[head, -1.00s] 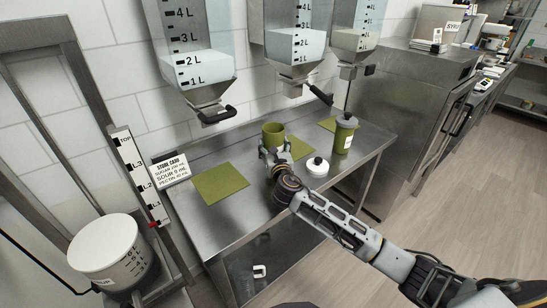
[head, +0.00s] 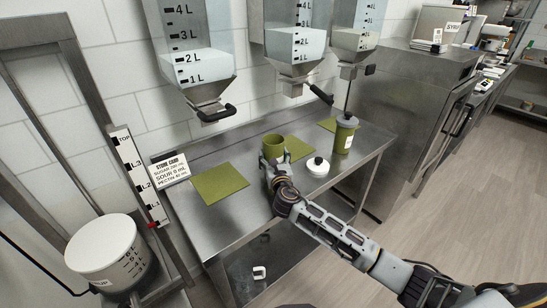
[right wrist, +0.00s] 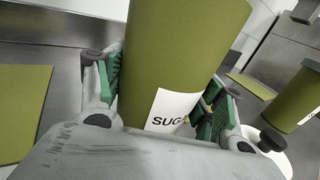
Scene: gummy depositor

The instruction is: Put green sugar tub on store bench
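The green sugar tub (head: 274,146) is lidless in the head view, at the middle of the steel bench (head: 243,212). In the right wrist view the tub (right wrist: 180,55) fills the middle, its white label reading "SUG" facing the gripper. My right gripper (head: 274,161) has its green-padded fingers on both sides of the tub, against its walls, low on its body. I cannot tell whether the tub's base touches the bench. My left gripper is not in view.
A white lid (head: 318,167) lies right of the tub. A lidded green tub (head: 344,136) stands further right. Flat green mats lie on the bench, one at left (head: 219,183). A store card (head: 170,170) stands at the left end. Dispensers with handles (head: 213,112) hang above.

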